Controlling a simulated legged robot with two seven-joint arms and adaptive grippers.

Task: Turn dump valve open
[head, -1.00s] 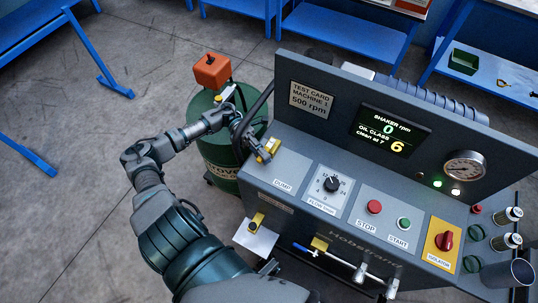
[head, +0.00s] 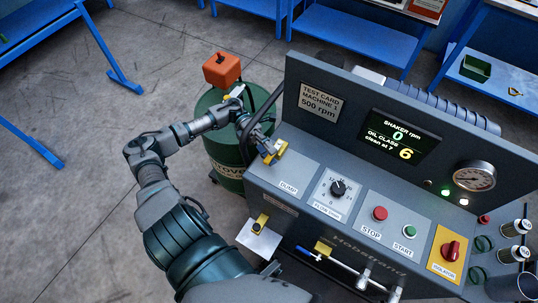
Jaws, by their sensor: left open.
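The dump valve's yellow handle (head: 279,150) sits on the console's left end, above the DUMP label (head: 288,188). My left gripper (head: 268,150) is right at this handle, its fingers open and beside or around it; whether they touch it I cannot tell. The gripper hides part of the valve. The grey console (head: 330,225) reads shaker rpm 0 and oil class 6 on its display (head: 391,138). My right gripper is not in view.
A green drum (head: 226,170) with an orange box (head: 222,69) on top stands left of the console, behind my left arm. The flow knob (head: 338,188), STOP button (head: 380,213), START button (head: 409,231) and red isolator knob (head: 451,250) lie to the right. Open floor is at left.

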